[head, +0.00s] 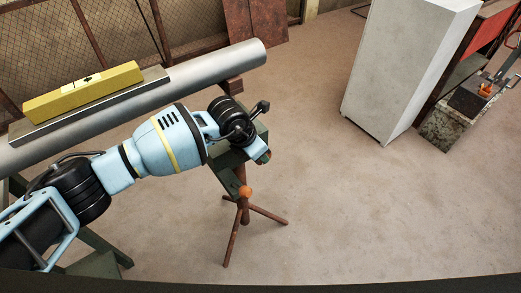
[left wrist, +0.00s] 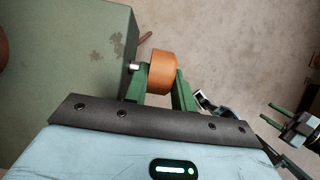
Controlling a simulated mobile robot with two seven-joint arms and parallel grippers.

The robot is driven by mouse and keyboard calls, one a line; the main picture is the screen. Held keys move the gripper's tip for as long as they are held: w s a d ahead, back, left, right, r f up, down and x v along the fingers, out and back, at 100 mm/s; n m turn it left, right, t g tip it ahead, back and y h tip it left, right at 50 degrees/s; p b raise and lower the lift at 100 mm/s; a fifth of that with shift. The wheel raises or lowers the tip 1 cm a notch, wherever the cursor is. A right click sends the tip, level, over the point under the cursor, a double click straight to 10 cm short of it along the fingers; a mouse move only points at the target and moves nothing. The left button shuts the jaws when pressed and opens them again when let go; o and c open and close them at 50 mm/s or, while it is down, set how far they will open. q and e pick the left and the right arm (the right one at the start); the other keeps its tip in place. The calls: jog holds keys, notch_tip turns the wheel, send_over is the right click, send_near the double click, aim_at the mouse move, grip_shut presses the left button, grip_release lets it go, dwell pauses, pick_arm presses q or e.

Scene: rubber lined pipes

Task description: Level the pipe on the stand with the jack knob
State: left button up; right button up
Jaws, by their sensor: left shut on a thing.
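The grey pipe (head: 215,68) runs slantwise across the upper left of the head view, its right end higher in the picture. A yellow level (head: 85,92) lies along it on a grey plate (head: 150,80). The stand has rusty tripod legs (head: 232,238). My left gripper (head: 243,188) points down beside the stand and is shut on the orange jack knob (head: 246,191). In the left wrist view the knob (left wrist: 162,72) sits between my green fingers. My right gripper (left wrist: 266,123) seems to show small at that view's right edge, its green fingers apart and empty.
A dark green block (left wrist: 65,75) fills the left of the left wrist view, close to my fingers. A white cabinet (head: 400,70) stands at the right. A speckled block (head: 450,130) is beside it. The floor (head: 340,200) between is clear.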

pick_arm(q)
jog(key=shift+s+a+t+h, duration=0.1)
jog(key=shift+a+t+h, duration=0.05)
jog(key=shift+t+h, duration=0.65)
pick_arm(e)
jog(key=shift+w+r, duration=0.4)
jog(key=shift+r, duration=0.1)
pick_arm(q)
jog(key=o, duration=0.7)
pick_arm(e)
jog(key=shift+r, duration=0.1)
